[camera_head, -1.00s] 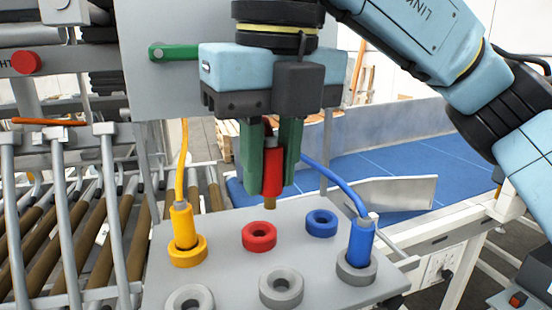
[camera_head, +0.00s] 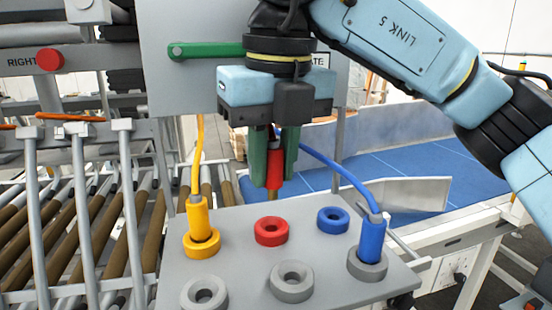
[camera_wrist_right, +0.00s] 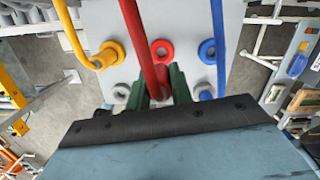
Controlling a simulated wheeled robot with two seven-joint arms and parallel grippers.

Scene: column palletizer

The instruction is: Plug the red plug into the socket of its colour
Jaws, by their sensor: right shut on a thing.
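My right gripper (camera_head: 274,178) is shut on the red plug (camera_head: 274,168) and holds it upright, tip down. In the head view the plug's tip shows just above and behind the red socket (camera_head: 271,231), apart from it; the socket's hole is empty. In the right wrist view the red cable (camera_wrist_right: 143,35) runs down to the green fingers (camera_wrist_right: 158,92), and the red socket (camera_wrist_right: 162,52) lies beyond them. The plug is mostly hidden there. My left gripper is not in view.
The grey board also holds a yellow plug (camera_head: 199,217) in the yellow socket, a blue plug (camera_head: 372,240) in a grey socket, an empty blue socket (camera_head: 333,220) and two empty grey sockets (camera_head: 204,293) (camera_head: 291,281). Yellow and blue cables rise on either side of the gripper.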

